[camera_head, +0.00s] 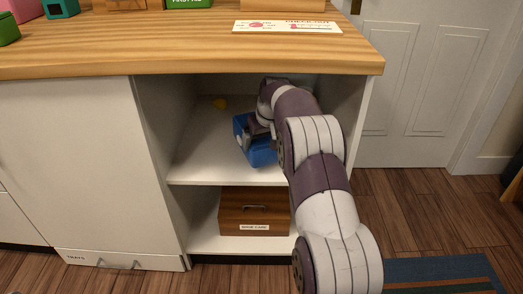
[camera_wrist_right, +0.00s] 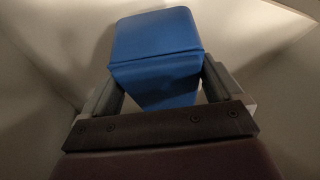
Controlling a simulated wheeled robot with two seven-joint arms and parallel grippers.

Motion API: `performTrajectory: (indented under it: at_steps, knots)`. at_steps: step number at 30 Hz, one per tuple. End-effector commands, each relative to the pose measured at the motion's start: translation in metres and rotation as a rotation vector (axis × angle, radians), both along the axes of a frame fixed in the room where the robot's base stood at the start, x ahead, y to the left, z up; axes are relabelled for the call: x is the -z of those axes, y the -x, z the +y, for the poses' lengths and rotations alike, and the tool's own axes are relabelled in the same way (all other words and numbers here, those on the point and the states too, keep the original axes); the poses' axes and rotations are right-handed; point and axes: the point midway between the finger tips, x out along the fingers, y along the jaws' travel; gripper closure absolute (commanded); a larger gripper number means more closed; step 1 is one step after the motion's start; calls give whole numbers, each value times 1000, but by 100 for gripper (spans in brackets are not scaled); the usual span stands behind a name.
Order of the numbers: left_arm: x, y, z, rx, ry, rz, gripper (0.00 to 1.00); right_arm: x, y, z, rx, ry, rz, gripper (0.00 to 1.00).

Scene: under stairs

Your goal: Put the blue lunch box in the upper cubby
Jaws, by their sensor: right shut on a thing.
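The blue lunch box (camera_head: 258,151) is inside the upper cubby (camera_head: 200,166), tilted in the head view. My right gripper (camera_head: 255,130) reaches into the cubby and is shut on the lunch box. In the right wrist view the blue lunch box (camera_wrist_right: 157,50) sits between the two fingers of my right gripper (camera_wrist_right: 160,88). The arm hides part of the box and the right side of the cubby. I cannot tell whether the box touches the shelf. My left gripper is not in view.
A brown shoe care box (camera_head: 254,207) stands in the lower cubby. The wooden counter top (camera_head: 190,45) overhangs the cubbies. A white door (camera_head: 415,90) is at the right, a blue rug (camera_head: 435,273) on the floor.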

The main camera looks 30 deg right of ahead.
Motion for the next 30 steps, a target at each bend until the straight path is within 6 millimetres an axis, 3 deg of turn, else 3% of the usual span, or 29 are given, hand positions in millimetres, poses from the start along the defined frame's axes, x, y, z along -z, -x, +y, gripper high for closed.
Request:
performTrajectory:
  at_steps: [4,10,21,22,30]
  knots:
    - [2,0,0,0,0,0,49,0,-10,-2,0,2,-4,66]
    - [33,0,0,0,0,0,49,36,-8,-1,0,2,-4,66]
    - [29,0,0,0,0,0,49,36,-8,-1,0,1,-3,66]
    - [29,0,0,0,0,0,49,37,-7,-1,0,0,0,0]
    - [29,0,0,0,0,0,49,35,-8,-1,0,1,-2,0]
